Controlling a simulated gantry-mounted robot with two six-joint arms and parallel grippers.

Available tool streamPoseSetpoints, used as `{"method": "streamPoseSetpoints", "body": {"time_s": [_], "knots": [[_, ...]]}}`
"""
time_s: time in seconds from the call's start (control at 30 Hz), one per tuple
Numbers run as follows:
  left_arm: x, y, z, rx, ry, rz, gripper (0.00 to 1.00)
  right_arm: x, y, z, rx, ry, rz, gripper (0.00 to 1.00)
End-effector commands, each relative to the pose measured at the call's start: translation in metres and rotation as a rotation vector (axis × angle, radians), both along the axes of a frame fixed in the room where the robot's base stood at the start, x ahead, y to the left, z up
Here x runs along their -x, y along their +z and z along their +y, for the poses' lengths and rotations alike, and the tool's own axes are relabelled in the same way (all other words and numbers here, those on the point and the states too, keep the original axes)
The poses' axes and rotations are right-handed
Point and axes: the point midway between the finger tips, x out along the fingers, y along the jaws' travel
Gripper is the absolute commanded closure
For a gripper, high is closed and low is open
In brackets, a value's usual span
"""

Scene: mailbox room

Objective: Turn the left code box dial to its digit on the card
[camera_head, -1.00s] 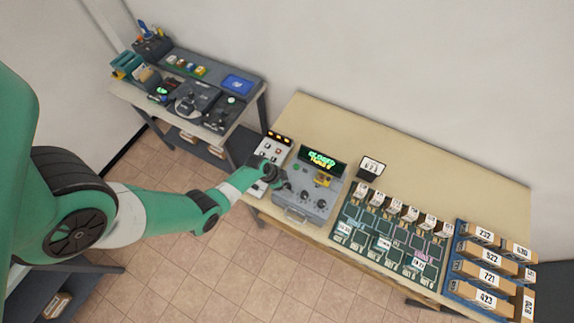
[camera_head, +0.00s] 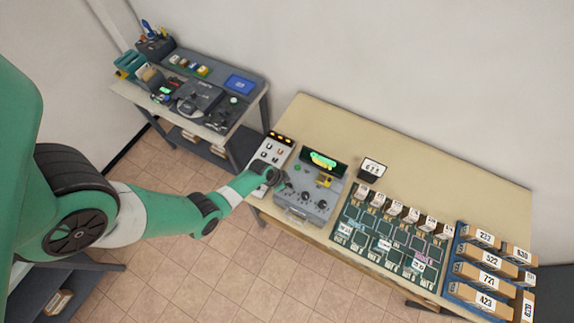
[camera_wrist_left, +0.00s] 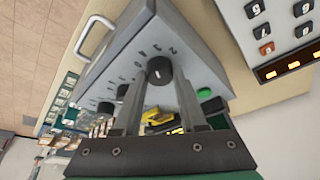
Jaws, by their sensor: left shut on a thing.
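The grey code box (camera_head: 294,211) stands at the left part of the long table. Its left dial (camera_wrist_left: 160,70) is a round black knob with a white mark, ringed by printed digits in the left wrist view. My left gripper (camera_wrist_left: 154,84) has its two fingers on either side of this dial, shut on it. In the head view my left gripper (camera_head: 284,184) reaches the box's left side and hides the left dial. My right gripper is not in view.
A green-lit display (camera_head: 322,160) is at the box's back. A keypad panel (camera_head: 270,153) stands left of the box. A dark sorting board (camera_head: 385,238) and a blue rack (camera_head: 455,265) of numbered parcels are to the right.

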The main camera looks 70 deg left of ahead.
Motion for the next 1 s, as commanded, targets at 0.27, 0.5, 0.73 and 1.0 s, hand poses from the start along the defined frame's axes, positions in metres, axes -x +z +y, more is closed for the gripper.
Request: {"method": "streamPoseSetpoints", "body": {"time_s": [0.27, 0.5, 0.73, 1.0], "knots": [[0.000, 0.000, -0.003, -0.003, 0.236, 0.001, 1.00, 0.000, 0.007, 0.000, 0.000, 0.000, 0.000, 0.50], [-0.001, -0.001, -0.004, -0.003, 0.462, 0.001, 1.00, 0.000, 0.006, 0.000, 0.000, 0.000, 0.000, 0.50], [-0.002, -0.002, -0.005, -0.004, 0.681, 0.000, 1.00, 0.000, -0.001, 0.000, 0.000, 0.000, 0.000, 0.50], [-0.004, 0.000, -0.005, -0.003, 0.939, 0.001, 1.00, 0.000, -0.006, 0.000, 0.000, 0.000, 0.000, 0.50]]}}
